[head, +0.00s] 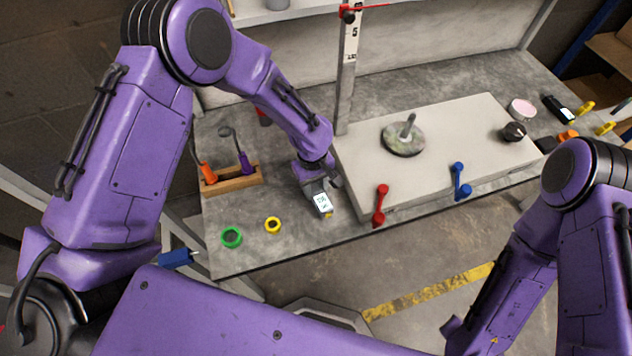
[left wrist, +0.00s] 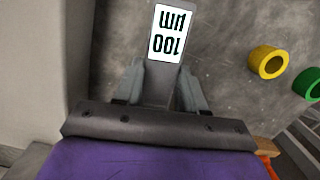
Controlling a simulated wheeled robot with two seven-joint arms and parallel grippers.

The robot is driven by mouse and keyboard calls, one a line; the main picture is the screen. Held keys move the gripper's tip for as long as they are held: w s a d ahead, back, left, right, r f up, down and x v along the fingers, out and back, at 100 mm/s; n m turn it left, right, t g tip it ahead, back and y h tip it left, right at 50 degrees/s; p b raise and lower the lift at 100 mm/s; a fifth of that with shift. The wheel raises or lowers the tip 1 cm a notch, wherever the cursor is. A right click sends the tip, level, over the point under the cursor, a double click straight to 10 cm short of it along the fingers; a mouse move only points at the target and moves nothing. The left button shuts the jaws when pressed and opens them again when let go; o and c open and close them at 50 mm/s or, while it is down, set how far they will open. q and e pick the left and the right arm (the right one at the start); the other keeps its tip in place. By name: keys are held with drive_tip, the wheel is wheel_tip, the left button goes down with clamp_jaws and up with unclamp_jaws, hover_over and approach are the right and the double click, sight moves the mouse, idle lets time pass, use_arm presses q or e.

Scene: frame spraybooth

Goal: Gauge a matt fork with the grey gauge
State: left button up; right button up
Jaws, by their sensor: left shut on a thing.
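My left gripper (head: 320,186) is shut on the grey gauge (head: 323,203), above the bench near its front edge and left of the pale slab. The left wrist view also shows the gauge (left wrist: 166,45) between the fingers (left wrist: 158,92); its white display appears upside down and seems to read 100 µm. No thing in view is clearly a matt fork. A red two-knobbed piece (head: 380,205) and a blue one (head: 460,182) are at the slab's front edge. My right gripper is not in view; only parts of that arm show.
A green ring (head: 231,237) and a yellow ring (head: 272,225) lie at the bench's front left. A wooden rack (head: 231,180) holds orange- and purple-handled tools. The pale slab (head: 450,140) carries a round stemmed disc (head: 403,139). An upright scale (head: 349,70) stands behind the gripper.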

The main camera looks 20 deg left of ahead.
sight(313, 185)
use_arm(q)
drive_tip(key=shift+f, duration=0.6)
drive_tip(key=o, duration=1.2)
drive_tip(key=shift+o, duration=0.2)
wheel_tip(313, 185, up, 10)
drive_tip(key=w, duration=0.1)
drive_tip(key=shift+a+r+p, duration=0.25)
drive_tip(key=shift+a+p, duration=0.2)
drive_tip(key=shift+r, duration=0.15)
